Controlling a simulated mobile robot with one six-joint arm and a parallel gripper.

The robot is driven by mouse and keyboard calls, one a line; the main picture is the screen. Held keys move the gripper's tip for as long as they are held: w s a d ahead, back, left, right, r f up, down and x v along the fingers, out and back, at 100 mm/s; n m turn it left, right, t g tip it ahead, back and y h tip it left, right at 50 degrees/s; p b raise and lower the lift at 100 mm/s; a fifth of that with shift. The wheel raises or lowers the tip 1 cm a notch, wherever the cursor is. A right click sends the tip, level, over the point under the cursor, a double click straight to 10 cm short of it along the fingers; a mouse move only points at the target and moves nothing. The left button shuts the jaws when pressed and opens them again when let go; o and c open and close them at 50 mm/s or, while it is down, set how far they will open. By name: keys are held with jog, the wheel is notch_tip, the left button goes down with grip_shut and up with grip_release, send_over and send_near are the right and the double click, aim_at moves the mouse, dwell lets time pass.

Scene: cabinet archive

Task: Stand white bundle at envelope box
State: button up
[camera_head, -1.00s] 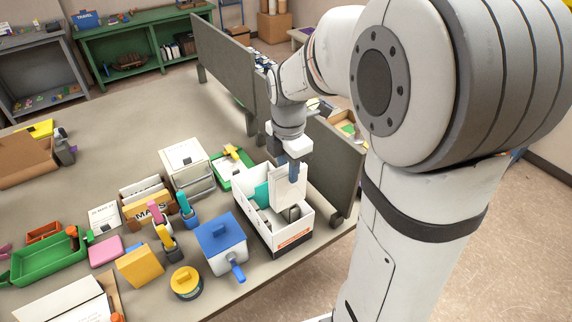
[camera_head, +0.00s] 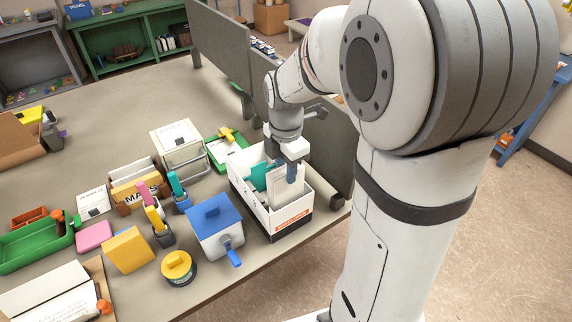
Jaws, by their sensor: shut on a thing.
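The white bundle (camera_head: 285,190) is a flat, upright white packet inside a white open-topped box (camera_head: 290,222) with a dark base and an orange label, at the table's front right. My gripper (camera_head: 292,172) points down over this box and is shut on the top of the white bundle. The bundle's lower part is hidden by the box's front wall, so I cannot tell whether it touches the floor. A teal item (camera_head: 258,176) stands in the box to the left of the bundle. A box marked MAIL (camera_head: 137,190) holds white envelopes farther left.
A blue-lidded white container (camera_head: 216,232) stands close left of the white box. A grey partition (camera_head: 333,150) runs close behind it on the right. A wire-framed white box (camera_head: 180,150) and a green tray (camera_head: 222,152) stand behind. Bare table lies at the back left.

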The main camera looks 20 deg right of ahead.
aim_at(286, 186)
jog(key=shift+f+b, duration=2.2)
jog(key=shift+f, duration=1.05)
jog(key=o, duration=1.2)
jog(key=shift+c, duration=1)
jog(key=shift+r, duration=0.1)
jog(key=shift+r+p, duration=2.7)
jog(key=shift+r, duration=0.75)
